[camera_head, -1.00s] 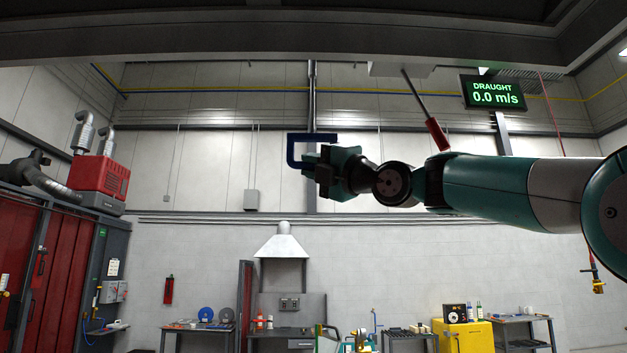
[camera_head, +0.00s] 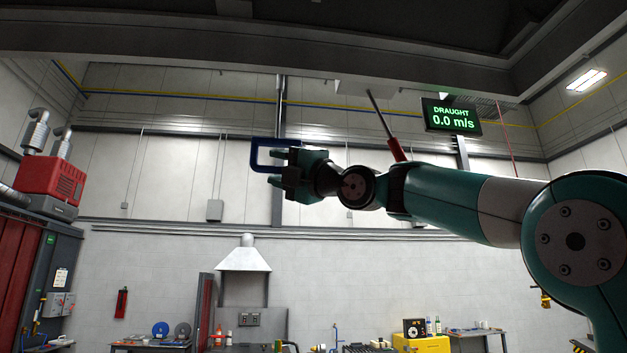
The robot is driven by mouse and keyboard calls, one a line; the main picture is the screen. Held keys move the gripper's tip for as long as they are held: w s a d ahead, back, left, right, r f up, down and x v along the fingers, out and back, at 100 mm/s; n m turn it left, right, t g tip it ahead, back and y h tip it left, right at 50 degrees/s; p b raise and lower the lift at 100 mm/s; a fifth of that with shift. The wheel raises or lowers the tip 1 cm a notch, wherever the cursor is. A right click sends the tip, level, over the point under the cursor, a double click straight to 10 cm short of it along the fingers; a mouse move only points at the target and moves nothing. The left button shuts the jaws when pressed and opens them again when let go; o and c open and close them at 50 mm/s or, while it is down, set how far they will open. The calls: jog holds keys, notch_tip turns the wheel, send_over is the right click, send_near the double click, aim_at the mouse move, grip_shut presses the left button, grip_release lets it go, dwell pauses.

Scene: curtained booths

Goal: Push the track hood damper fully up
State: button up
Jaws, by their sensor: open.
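The likely damper lever is a dark rod (camera_head: 377,112) with a red grip (camera_head: 397,150), hanging slanted from a plate under the overhead structure. The lower end of the grip meets my arm's outline in the picture; whether they touch I cannot tell. My gripper (camera_head: 277,167) is left of the lever, pointing left, with its fingers apart. The green draught display (camera_head: 453,117) reads 0.0 m/s, right of the lever.
Dark beams cross overhead, above my arm. A red machine (camera_head: 52,180) stands at the left. The air left of the gripper looks clear.

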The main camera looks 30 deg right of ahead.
jog(key=b+v, duration=0.9)
jog(key=v, duration=0.7)
jog(key=shift+s, duration=0.2)
jog(key=shift+d+f, duration=0.1)
jog(key=shift+f, duration=0.05)
jog(key=w+a+f+m+g+h, duration=0.25)
jog(key=f+m, duration=0.35)
jog(key=f, duration=0.4)
jog(key=w+a+f+m+g+h, duration=0.15)
jog(key=w+a+f+m, duration=0.35)
jog(key=f, duration=0.5)
jog(key=s+a+f+m+g, duration=0.2)
jog(key=f+m, duration=0.1)
jog(key=f, duration=0.3)
jog(key=s+a+f+m+g, duration=0.2)
jog(key=f+g, duration=0.1)
jog(key=f, duration=0.3)
jog(key=s+a+f+m+g+h, duration=0.1)
jog(key=s+f+g, duration=0.4)
jog(key=s+f, duration=0.5)
jog(key=s+a+f+m+g+h, duration=0.1)
jog(key=s+f+m+g+h, duration=0.2)
jog(key=s+f, duration=0.8)
notch_tip(320, 180, down, 3)
jog(key=m+g, duration=0.1)
jog(key=m, duration=0.1)
jog(key=shift+m+g, duration=0.4)
